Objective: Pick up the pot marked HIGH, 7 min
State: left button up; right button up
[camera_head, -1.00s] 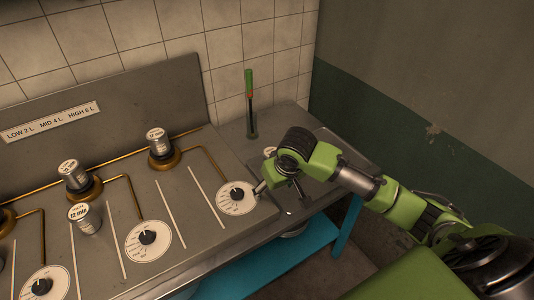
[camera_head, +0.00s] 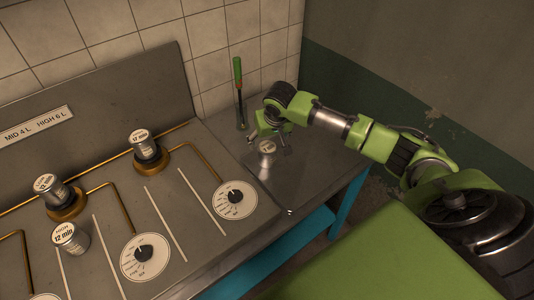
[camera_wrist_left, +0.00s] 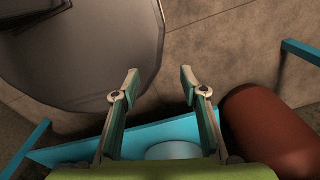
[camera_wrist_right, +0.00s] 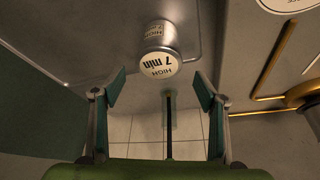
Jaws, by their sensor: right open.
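The pot marked HIGH, 7 min (camera_wrist_right: 160,50) is a small metal cylinder with a white labelled lid. In the head view the pot (camera_head: 267,150) stands on the metal surface at the right end of the counter, partly hidden by my right gripper (camera_head: 268,138). In the right wrist view my right gripper (camera_wrist_right: 160,90) is open, its fingers apart on either side below the lid, and the pot is not between them. My left gripper (camera_wrist_left: 150,85) is open and empty over the floor; it is not in the head view.
Pots marked 12 min (camera_head: 70,238) and others on brass burners (camera_head: 147,147) stand to the left. Dials (camera_head: 235,198) line the counter front. A green-handled tool (camera_head: 239,90) stands upright behind my right gripper. A blue shelf (camera_head: 270,255) lies below.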

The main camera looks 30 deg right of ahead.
aim_at(268, 147)
jog(key=shift+d+f+p, duration=0.1)
jog(key=shift+f+p, duration=0.35)
jog(key=shift+f, duration=0.3)
jog(key=x, duration=0.2)
jog(key=shift+f, duration=0.25)
jog(key=shift+w+d+f, duration=0.1)
jog(key=shift+w+f, duration=0.1)
jog(key=shift+f, duration=0.3)
jog(key=c, duration=1.4)
pick_arm(q)
jog(key=shift+w+r, duration=0.65)
jog(key=shift+r, duration=0.1)
pick_arm(e)
jog(key=shift+o, duration=0.2)
